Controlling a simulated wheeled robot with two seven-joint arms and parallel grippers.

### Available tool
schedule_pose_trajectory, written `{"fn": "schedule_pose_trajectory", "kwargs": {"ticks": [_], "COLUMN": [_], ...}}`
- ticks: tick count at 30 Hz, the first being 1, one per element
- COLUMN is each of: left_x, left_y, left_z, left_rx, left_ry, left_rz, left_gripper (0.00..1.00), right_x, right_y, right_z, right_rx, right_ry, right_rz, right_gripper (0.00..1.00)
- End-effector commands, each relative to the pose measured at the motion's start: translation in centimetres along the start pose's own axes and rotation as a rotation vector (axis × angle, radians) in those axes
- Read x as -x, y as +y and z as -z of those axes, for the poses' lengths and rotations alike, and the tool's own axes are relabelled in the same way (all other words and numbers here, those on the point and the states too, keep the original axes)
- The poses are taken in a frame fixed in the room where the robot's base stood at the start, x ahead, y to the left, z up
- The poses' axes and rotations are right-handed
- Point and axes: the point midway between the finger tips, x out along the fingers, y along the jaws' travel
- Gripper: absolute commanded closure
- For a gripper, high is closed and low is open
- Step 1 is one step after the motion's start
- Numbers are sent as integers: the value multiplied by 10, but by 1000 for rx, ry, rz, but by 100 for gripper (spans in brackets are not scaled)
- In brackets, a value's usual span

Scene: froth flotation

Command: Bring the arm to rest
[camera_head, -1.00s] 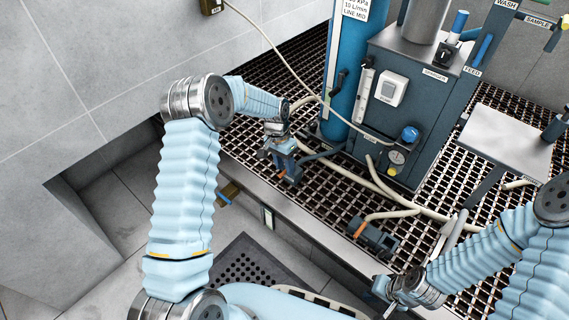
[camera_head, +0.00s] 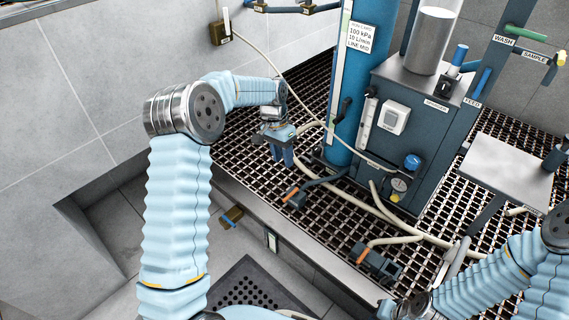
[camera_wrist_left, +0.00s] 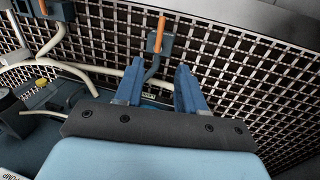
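My left gripper (camera_head: 281,155) hangs above the grating in the head view, fingers pointing down. In the left wrist view its two blue fingers (camera_wrist_left: 158,90) stand apart with nothing between them. An orange-handled valve (camera_head: 297,196) sits just below and to the right of it, apart from the fingers. That valve also shows beyond the fingertips in the left wrist view (camera_wrist_left: 158,42). My right gripper (camera_head: 388,310) is at the bottom edge of the head view, partly cut off; its fingers cannot be made out clearly.
A second orange-handled valve (camera_head: 376,262) lies on the grating (camera_head: 330,215) with pale hoses around it. The blue column (camera_head: 355,85) and the dark blue flotation cell (camera_head: 405,140) stand behind. A steel side table (camera_head: 508,160) is at the right. Grey wall fills the left.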

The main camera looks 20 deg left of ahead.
Motion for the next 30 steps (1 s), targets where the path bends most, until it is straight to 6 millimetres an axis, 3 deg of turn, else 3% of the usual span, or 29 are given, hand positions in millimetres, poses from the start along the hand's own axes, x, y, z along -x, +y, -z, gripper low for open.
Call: {"fn": "schedule_pose_trajectory", "kwargs": {"ticks": [14, 17, 20, 23, 27, 30], "left_x": [2, -8, -44, -100, -162, -180], "left_y": [0, 5, 23, 59, 121, 158], "left_z": [0, -1, -9, -33, -96, -146], "left_rx": [0, 8, 38, 109, 259, 365], "left_ry": [0, 2, 18, 47, 94, 118], "left_rz": [0, -8, -33, -78, -133, -152], "left_gripper": [61, 61, 61, 61, 61, 61], "right_x": [0, 4, 15, 32, 54, 64], "right_y": [0, -2, -7, -14, -25, -30], "right_z": [0, 0, 0, -1, -2, -3], "right_rx": [0, 0, 1, 4, 8, 11], "right_ry": [0, 0, -1, -3, -6, -8], "right_rz": [0, 0, 1, 3, 5, 7], "right_gripper": [100, 100, 100, 100, 100, 100]}}
